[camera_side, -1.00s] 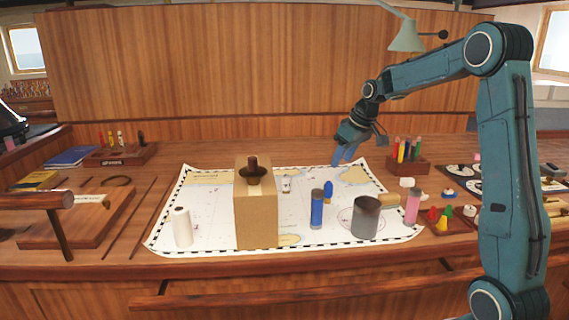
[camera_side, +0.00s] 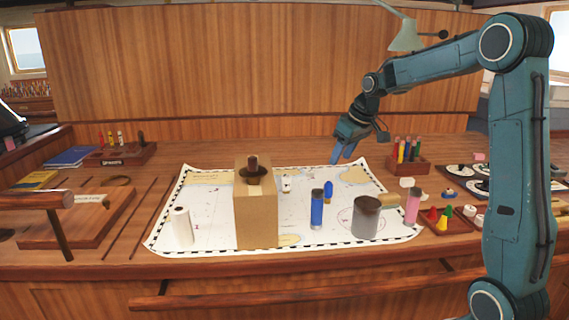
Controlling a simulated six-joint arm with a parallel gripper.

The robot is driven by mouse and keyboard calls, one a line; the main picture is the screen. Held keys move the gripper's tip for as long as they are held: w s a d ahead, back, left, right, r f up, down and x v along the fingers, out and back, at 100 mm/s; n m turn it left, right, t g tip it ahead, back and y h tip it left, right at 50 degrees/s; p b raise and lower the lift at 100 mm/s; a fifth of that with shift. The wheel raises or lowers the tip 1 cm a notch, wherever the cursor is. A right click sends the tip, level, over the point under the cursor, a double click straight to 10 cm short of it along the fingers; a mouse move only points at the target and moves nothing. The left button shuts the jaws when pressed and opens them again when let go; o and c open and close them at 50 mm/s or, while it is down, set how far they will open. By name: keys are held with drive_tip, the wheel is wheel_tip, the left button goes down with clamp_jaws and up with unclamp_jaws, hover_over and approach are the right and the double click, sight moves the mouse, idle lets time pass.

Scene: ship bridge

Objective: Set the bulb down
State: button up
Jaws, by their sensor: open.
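My gripper (camera_side: 341,158) is open, with its blue fingers pointing down over the back edge of the chart. I see nothing between the fingers. A small blue rounded thing (camera_side: 328,187) stands on the chart below and in front of the gripper, partly behind a blue cylinder (camera_side: 317,211). A small whitish thing (camera_side: 286,184) stands on the chart, left of the gripper. Both are too small for me to tell for sure which one is the bulb. The gripper is apart from both.
A pen holder (camera_side: 407,163) stands right of the gripper. The chart's back middle is fairly clear.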

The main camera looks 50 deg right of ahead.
drive_tip(key=s+a+r, duration=0.4)
drive_tip(key=s+a, duration=0.1)
drive_tip(key=a, duration=0.4)
drive_tip(key=s+a+f, duration=0.1)
drive_tip(key=s+a, duration=0.5)
drive_tip(key=s, duration=0.3)
drive_tip(key=s+a+f+n+t, duration=0.1)
drive_tip(key=s+a, duration=0.6)
drive_tip(key=s, duration=0.2)
drive_tip(key=shift+s+a+f+y, duration=0.25)
drive_tip(key=shift+s+f+y, duration=0.05)
